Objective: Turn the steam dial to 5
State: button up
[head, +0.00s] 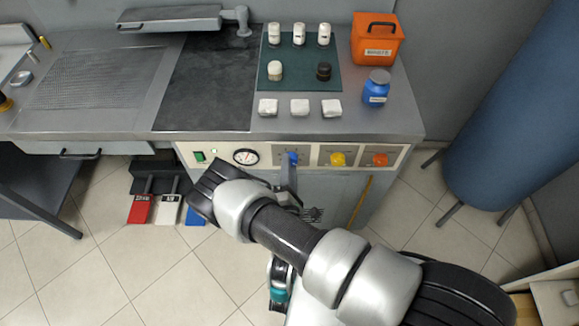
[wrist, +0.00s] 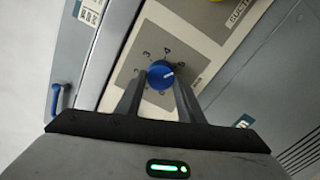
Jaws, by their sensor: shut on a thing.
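The blue steam dial (wrist: 158,72) sits on a grey plate with printed numerals around it, on the press's front panel. In the wrist view my gripper (wrist: 160,88) has a finger on each side of the dial and is shut on it. The dial's white mark points to the right side of the picture, near the rightmost legible numerals; exactly which one it meets is hard to tell. In the head view the blue dial (head: 293,158) shows at the panel's middle, with my gripper (head: 292,172) in front of it and partly hidden by my arm.
A yellow knob (head: 338,159) and an orange-red knob (head: 380,160) sit right of the dial. A round gauge (head: 246,157) and a green switch (head: 199,157) are to its left. White blocks (head: 300,106) lie on the ledge above. Coloured pedals (head: 168,210) stand on the floor below.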

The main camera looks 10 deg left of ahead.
jog(key=shift+w+r+m, duration=0.15)
jog(key=shift+r+m, duration=0.05)
jog(key=shift+m, duration=0.2)
jog(key=o, duration=1)
jog(key=shift+f, duration=0.1)
jog(key=shift+o, duration=0.2)
jog(key=b+v, duration=0.1)
jog(key=v, duration=1.6)
jog(key=shift+s, duration=0.3)
